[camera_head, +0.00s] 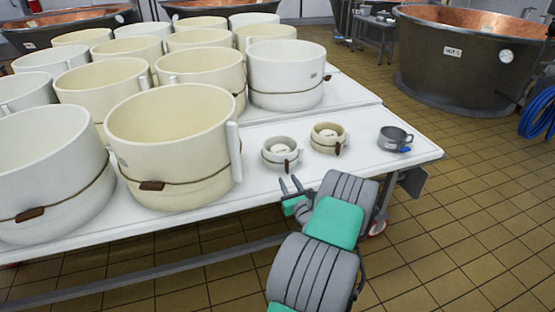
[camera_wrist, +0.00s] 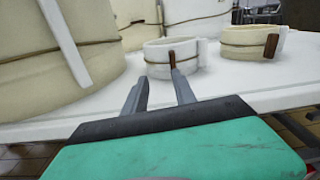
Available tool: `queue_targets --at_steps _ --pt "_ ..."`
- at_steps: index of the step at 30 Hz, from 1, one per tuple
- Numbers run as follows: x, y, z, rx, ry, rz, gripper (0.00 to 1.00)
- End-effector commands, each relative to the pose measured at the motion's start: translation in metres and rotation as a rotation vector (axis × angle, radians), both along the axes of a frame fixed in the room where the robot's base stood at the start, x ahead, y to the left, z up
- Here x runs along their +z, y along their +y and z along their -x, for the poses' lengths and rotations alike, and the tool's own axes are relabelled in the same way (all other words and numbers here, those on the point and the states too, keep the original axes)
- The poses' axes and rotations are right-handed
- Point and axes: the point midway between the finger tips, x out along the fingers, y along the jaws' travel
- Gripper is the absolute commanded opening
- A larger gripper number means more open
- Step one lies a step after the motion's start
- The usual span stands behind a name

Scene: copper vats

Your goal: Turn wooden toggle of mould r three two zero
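Two small round moulds stand on the white table (camera_head: 265,215): a whitish one (camera_head: 273,150) and, behind it to the right, a cream one (camera_head: 318,139). Each has a cord and a brown wooden toggle; the whitish mould's toggle (camera_head: 287,165) hangs upright on its near side, and shows in the wrist view (camera_wrist: 172,60). The cream mould's toggle (camera_wrist: 270,46) also hangs upright. No number is readable on either mould. My gripper (camera_head: 290,184) is open and empty, just in front of the whitish mould, fingers pointing at it. In the wrist view the fingertips (camera_wrist: 160,80) sit apart, below the toggle.
Several large cream moulds crowd the table's left; the nearest (camera_head: 170,145) has a horizontal toggle (camera_head: 151,185). A grey metal cup (camera_head: 394,139) stands near the table's right end. Copper vats (camera_head: 455,60) stand behind. Table surface between the small moulds and front edge is clear.

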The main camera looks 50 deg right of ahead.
Motion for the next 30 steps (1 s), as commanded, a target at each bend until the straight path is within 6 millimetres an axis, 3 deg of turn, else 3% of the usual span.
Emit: queue_targets --at_steps 1,4,15,25,30 --pt "-0.002 -0.01 0.013 -0.04 -0.04 -0.035 0.33" --pt "-0.003 -0.02 0.013 -0.063 -0.071 -0.056 0.33" --pt "-0.003 -0.054 -0.042 -0.054 -0.066 -0.052 0.33" --pt "-0.002 -0.058 -0.047 -0.056 -0.065 -0.053 0.32" --pt "-0.002 -0.058 -0.047 -0.056 -0.065 -0.053 0.18"
